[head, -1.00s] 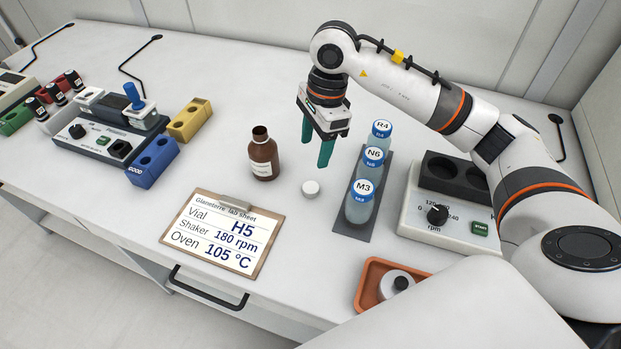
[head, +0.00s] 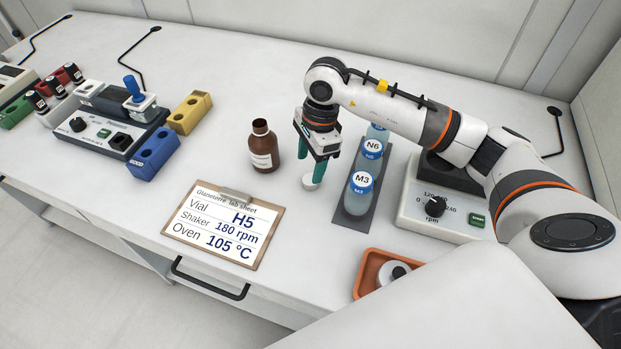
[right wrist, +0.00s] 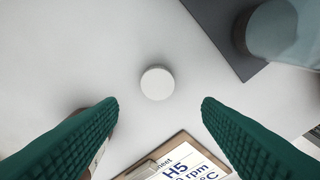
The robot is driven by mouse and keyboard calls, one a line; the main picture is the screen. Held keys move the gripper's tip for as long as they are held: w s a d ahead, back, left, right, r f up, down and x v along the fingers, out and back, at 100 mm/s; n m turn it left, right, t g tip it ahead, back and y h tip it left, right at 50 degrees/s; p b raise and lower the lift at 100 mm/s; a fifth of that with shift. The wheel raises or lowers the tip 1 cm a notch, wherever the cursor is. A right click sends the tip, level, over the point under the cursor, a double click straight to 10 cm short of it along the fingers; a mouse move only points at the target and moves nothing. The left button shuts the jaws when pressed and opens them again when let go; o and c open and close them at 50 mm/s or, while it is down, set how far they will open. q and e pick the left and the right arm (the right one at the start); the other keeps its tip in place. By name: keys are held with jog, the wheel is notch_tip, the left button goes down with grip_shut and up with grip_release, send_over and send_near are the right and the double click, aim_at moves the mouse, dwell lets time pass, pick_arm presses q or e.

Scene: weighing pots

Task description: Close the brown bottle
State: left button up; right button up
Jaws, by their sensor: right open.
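The brown bottle (head: 263,147) stands upright and uncapped on the white bench, with a pale label. A small white round cap (head: 310,183) lies on the bench to its right. My right gripper (head: 320,169) points down just above the cap, with its green fingers open. In the right wrist view the cap (right wrist: 157,83) lies ahead of and between the two fingertips (right wrist: 160,103), apart from both. The bottle is mostly hidden behind the left finger there. My left gripper is not in view.
A clipboard (head: 224,231) lies in front of the bottle. A shaker (head: 436,213) and an orange tray (head: 371,274) are further right.

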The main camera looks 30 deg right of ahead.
aim_at(311, 179)
jog(key=shift+w+d+f+p, duration=0.1)
jog(key=shift+f+p, duration=0.2)
jog(key=shift+f, duration=1.05)
jog(key=shift+d+f+p, duration=0.1)
jog(key=shift+f+p, duration=0.15)
jog(key=shift+f, duration=1.05)
jog(key=c, duration=1)
